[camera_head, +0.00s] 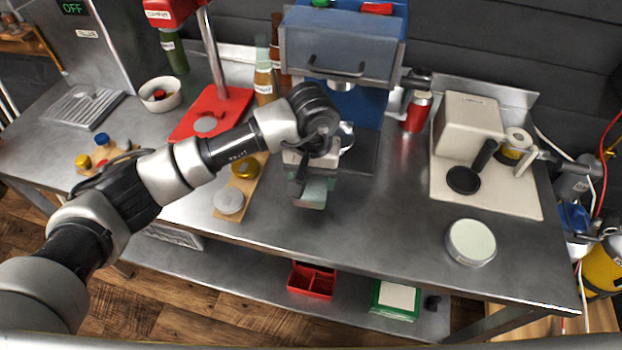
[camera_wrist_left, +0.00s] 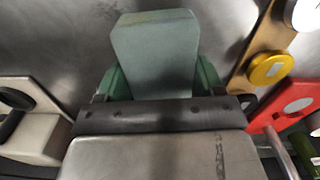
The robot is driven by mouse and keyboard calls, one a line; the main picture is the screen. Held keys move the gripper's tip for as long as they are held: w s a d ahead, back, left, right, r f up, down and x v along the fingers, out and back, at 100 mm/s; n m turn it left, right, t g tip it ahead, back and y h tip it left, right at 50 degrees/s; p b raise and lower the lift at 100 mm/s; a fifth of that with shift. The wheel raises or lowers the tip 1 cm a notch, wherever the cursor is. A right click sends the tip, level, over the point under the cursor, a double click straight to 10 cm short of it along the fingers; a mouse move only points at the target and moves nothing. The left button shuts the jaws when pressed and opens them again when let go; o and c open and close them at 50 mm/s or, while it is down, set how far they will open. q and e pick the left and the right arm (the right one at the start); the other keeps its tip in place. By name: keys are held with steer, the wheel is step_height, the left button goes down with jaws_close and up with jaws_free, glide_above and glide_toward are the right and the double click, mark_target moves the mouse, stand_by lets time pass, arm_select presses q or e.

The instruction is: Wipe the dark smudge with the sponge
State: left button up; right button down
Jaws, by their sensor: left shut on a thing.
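My left gripper (camera_head: 308,180) reaches in from the left over the middle of the steel bench (camera_head: 375,225). It is shut on a pale green sponge (camera_head: 313,194), which points down toward the bench top. In the left wrist view the sponge (camera_wrist_left: 156,52) sits between the green-sided fingers (camera_wrist_left: 158,82), above bare grey steel. I cannot tell whether the sponge touches the steel. My right gripper is not in view.
A blue machine (camera_head: 340,45) stands just behind the gripper. A wooden strip (camera_head: 225,212) with a yellow knob (camera_head: 246,167) lies left of it. A round pale-topped tin (camera_head: 470,242) and a cream device (camera_head: 468,128) are at right. The front middle is clear.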

arm_select(q)
steer(key=shift+w+d+r, duration=0.1)
steer(key=shift+w+r, duration=0.1)
steer(key=shift+r, duration=0.6)
steer(key=shift+s+r+p, duration=0.1)
steer(key=shift+r+p, duration=0.35)
steer(key=shift+r, duration=0.4)
